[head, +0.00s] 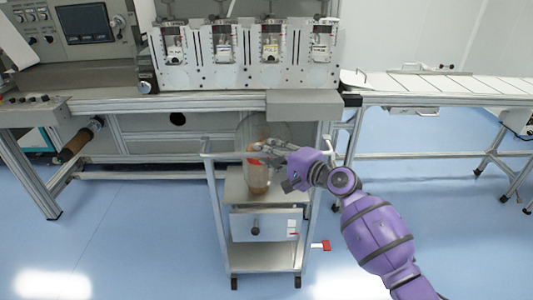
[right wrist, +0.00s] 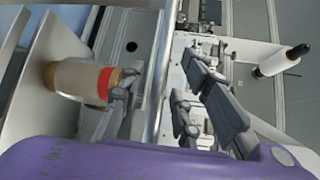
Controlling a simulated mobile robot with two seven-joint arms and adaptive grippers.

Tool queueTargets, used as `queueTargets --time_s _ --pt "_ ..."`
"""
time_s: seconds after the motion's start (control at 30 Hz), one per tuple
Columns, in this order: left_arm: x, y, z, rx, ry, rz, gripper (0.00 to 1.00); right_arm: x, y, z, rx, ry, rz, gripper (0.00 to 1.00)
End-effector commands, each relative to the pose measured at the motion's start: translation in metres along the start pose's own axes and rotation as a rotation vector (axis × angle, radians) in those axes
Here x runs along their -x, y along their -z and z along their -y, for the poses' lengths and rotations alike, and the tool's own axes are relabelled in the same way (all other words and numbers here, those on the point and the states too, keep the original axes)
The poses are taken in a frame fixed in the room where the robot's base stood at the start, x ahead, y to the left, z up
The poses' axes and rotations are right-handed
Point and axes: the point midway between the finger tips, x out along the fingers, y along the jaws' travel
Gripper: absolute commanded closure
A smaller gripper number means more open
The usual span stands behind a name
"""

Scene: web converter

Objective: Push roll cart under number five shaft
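The roll cart (head: 263,222) is a metal cart with upright rails and a drawer, standing on the floor in front of the machine in the head view. A pale roll with a red band and brown core (head: 257,178) is on it; it also shows at the left of the right wrist view (right wrist: 80,78). My right gripper (head: 270,152) is beside the roll at rail height. In the right wrist view its fingers (right wrist: 165,95) are spread apart, with a metal rail between them; contact is unclear. My left gripper is not in view.
The converter machine (head: 200,107) spans the back, with a control panel (head: 75,25) at left. A conveyor table (head: 440,85) extends right. A small red item (head: 321,246) shows beside the cart. The blue floor left of the cart is clear.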

Motion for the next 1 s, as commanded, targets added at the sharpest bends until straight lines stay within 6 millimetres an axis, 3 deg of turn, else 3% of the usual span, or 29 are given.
queueTargets --time_s 0.3,0.5,0.7,1.0 --pt "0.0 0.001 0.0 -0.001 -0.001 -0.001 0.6 0.066 0.001 -0.001 0.002 -0.001 -0.003 0.69" --pt "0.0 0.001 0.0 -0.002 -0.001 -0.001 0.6 0.099 0.001 0.0 0.003 -0.001 -0.003 0.69" --pt "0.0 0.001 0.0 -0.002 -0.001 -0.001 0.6 0.111 0.0 0.001 0.001 0.001 -0.001 0.69" --pt "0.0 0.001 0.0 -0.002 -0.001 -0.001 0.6 0.112 0.0 0.001 0.002 0.001 -0.001 0.69"
